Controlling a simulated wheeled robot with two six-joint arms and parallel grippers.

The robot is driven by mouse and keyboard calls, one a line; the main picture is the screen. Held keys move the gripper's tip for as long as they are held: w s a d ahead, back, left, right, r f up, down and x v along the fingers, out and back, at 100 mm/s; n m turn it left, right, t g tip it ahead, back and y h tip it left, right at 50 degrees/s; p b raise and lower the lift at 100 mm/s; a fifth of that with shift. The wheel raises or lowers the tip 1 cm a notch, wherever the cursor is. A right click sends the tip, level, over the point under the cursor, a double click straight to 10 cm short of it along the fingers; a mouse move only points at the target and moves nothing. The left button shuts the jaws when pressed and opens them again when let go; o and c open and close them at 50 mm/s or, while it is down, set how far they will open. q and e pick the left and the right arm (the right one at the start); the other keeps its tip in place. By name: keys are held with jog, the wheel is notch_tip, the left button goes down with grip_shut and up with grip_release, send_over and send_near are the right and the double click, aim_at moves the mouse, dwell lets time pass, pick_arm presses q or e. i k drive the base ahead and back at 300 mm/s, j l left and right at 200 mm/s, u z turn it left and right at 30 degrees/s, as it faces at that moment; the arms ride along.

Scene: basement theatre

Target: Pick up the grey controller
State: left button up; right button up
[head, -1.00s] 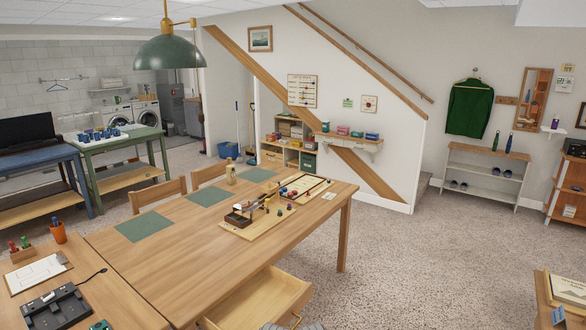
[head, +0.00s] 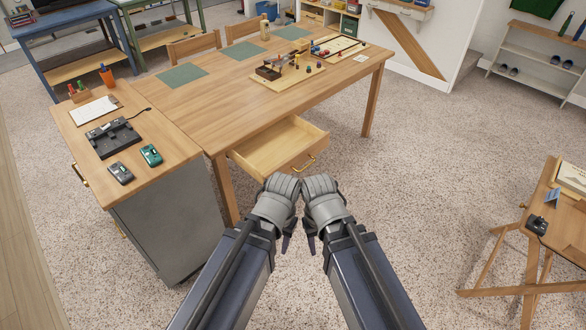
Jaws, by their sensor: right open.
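A grey controller (head: 121,172) lies flat on the wooden top of the cabinet at the left, near its front edge. A teal controller (head: 151,154) lies just to its right. A black dock (head: 113,137) with a cable sits behind both. My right gripper (head: 312,244) is open and empty, low in the centre of the view, well to the right of the grey controller and apart from it. My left gripper (head: 286,243) is close beside it, mostly hidden by its own arm; its jaws cannot be made out.
A long wooden table (head: 215,105) adjoins the cabinet, with an open drawer (head: 262,151) jutting toward my arms. A clipboard (head: 95,110) and an orange cup (head: 106,77) are behind the dock. A small table (head: 562,197) at right bears a dark device (head: 538,226). Carpet between is clear.

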aim_at(125, 176)
jog(key=k+l+u, duration=0.1)
jog(key=u, duration=1.3)
jog(key=i+j+z, duration=0.2)
jog(key=j+z, duration=0.15)
jog(key=z, duration=0.15)
jog(key=i+j+z, duration=0.15)
jog(key=j+z, duration=0.35)
jog(key=i+j+z, duration=0.1)
jog(key=j+z, duration=0.25)
jog(key=z, duration=0.15)
